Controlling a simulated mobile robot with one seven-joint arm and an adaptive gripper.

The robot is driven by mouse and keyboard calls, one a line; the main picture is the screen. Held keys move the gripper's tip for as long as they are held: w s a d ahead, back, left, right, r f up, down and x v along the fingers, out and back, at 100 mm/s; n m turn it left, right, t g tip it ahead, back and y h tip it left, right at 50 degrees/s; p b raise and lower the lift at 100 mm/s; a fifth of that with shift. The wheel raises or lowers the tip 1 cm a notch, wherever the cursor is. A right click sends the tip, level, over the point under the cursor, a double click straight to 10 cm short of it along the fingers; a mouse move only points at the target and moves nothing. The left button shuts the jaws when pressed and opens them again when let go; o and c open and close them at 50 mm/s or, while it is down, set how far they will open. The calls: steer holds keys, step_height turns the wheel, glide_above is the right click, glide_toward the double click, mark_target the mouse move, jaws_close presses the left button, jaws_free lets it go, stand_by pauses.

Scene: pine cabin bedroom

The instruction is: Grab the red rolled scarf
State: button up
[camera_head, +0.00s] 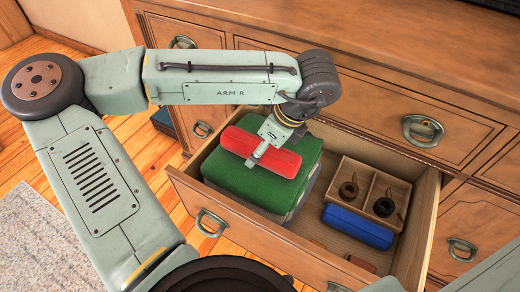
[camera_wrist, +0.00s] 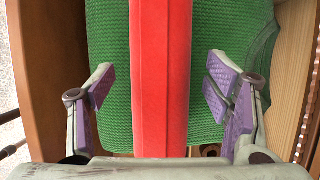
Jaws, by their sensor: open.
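The red rolled scarf (camera_head: 281,158) lies on a green folded knit (camera_head: 232,182) inside an open drawer. In the wrist view the scarf (camera_wrist: 161,70) runs from top to bottom through the middle. My gripper (camera_head: 258,157) is over the scarf in the head view, and part of the scarf is hidden behind it. In the wrist view my gripper (camera_wrist: 160,92) is open, with one purple-padded finger on each side of the scarf. Both fingers look apart from it, with green knit (camera_wrist: 108,40) showing in the gaps.
The open drawer (camera_head: 250,223) also holds a blue case (camera_head: 358,226) and a divided wooden box (camera_head: 402,188) with dark rings, right of the green knit. The drawer's wooden wall stands close to the right finger in the wrist view. The wooden dresser (camera_head: 350,55) rises behind.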

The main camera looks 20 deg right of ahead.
steer(key=shift+x, duration=1.05)
